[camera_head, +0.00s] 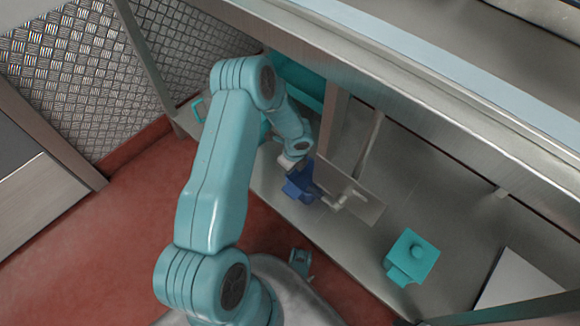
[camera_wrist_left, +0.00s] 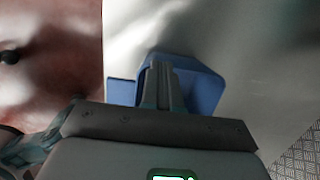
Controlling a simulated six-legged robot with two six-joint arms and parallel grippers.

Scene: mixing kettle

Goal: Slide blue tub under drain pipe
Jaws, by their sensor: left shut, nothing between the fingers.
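The blue tub (camera_head: 299,186) is on the grey low shelf in the head view, below the end of my left arm, which partly covers it. In the left wrist view the tub (camera_wrist_left: 207,91) shows behind and around my left gripper (camera_wrist_left: 163,68). The gripper's fingers are together with nothing between them, over or against the tub; contact is unclear. A pale grey bent pipe (camera_head: 346,196), which looks like the drain pipe, is just right of the tub in the head view. My right gripper is not in view.
A teal lidded box (camera_head: 412,257) stands on the shelf to the right. A thin grey plate (camera_head: 368,211) is by the pipe. A metal beam (camera_head: 400,100) runs above the shelf.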

